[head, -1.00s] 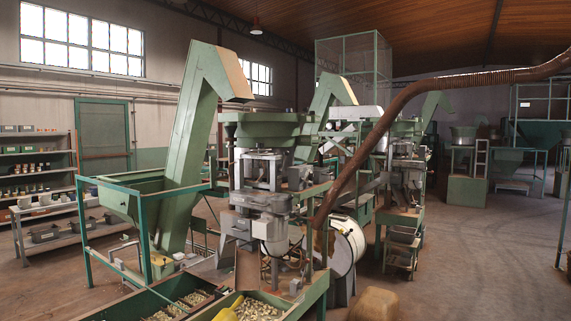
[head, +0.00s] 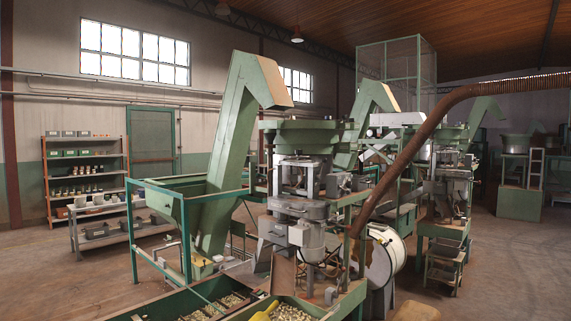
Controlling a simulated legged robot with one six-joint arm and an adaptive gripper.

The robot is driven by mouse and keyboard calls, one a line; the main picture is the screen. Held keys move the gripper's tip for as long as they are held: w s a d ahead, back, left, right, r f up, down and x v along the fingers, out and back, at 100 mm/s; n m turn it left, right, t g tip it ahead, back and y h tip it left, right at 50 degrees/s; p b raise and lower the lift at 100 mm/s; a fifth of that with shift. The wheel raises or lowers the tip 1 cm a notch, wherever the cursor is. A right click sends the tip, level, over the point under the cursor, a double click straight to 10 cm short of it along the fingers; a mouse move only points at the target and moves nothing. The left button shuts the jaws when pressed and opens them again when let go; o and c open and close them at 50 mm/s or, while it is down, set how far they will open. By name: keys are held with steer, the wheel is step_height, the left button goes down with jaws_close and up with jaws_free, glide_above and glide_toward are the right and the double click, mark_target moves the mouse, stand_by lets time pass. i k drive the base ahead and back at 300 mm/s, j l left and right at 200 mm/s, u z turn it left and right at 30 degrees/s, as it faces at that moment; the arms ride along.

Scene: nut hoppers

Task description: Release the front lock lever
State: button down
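The nearest nut machine stands right of the middle in the head view. It has a green bowl-shaped top (head: 298,131), a grey mechanism (head: 300,208) below it and a green frame. Small levers or handles on it are too small to tell apart, so I cannot pick out the front lock lever. A green inclined elevator (head: 236,150) rises from a green hopper (head: 165,200) just left of the machine. My gripper is not in view.
Green bins of nuts (head: 290,313) with a yellow scoop (head: 263,312) lie at the bottom in front. A white drum (head: 381,262) and brown hose (head: 400,140) stand at the machine's right. A shelf (head: 128,170) is at the left. Floor (head: 60,285) is clear at lower left.

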mark_target(324, 159)
steer(key=i+l+u, duration=0.4)
steer(key=i, duration=0.2)
steer(key=i+l+u, duration=0.45)
steer(key=l, duration=0.2)
steer(key=i+l, duration=0.25)
steer(key=l, duration=0.15)
steer(key=i+l, duration=0.25)
steer(key=i+l+u, duration=0.1)
steer(key=i+l, duration=0.15)
steer(key=l, duration=0.25)
steer(key=i+l, duration=0.45)
steer(key=l, duration=0.3)
steer(key=i+l, duration=0.25)
steer(key=l, duration=0.15)
steer(key=i+l+u, duration=0.1)
steer(key=i+l, duration=0.15)
steer(key=l, duration=0.15)
